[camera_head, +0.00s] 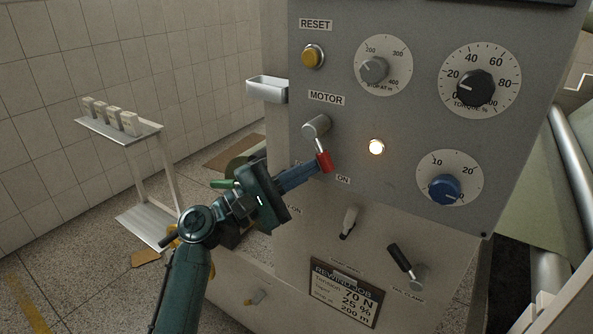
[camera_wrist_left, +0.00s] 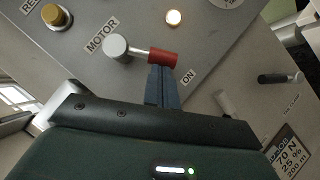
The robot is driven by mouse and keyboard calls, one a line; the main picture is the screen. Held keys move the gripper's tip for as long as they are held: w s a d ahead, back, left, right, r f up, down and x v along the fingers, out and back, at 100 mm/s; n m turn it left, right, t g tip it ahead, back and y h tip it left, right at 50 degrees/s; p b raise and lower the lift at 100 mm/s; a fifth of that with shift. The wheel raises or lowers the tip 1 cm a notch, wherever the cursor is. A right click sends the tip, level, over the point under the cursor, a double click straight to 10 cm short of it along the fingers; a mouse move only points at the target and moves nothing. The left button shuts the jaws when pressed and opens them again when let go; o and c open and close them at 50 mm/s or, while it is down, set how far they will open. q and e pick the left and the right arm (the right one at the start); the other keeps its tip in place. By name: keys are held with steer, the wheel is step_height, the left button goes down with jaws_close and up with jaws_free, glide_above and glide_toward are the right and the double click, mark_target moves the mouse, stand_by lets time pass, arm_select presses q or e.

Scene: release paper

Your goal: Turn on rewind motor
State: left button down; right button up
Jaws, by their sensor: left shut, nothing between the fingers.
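The motor switch is a silver pivot (camera_head: 316,126) with a lever ending in a red tip (camera_head: 324,162), under the MOTOR label (camera_head: 326,98). The lever points down toward the ON label (camera_head: 343,180). A round lamp (camera_head: 377,147) to its right glows warm white. My left gripper (camera_head: 318,167) is shut, its blue fingertips at the red tip, apparently touching it. In the left wrist view the shut fingers (camera_wrist_left: 161,75) end at the red tip (camera_wrist_left: 162,58), with nothing between them. My right gripper is not in view.
The grey panel also has a yellow reset button (camera_head: 312,56), a stop-at knob (camera_head: 373,69), a black torque knob (camera_head: 475,88) and a blue knob (camera_head: 445,189). A black-handled tail clamp lever (camera_head: 400,257) sits below. A small shelf stand (camera_head: 118,130) is at left.

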arm_select(q)
steer(key=shift+s+d, duration=0.2)
steer(key=shift+d, duration=0.05)
stand_by(0.4)
steer(key=shift+f, duration=0.1)
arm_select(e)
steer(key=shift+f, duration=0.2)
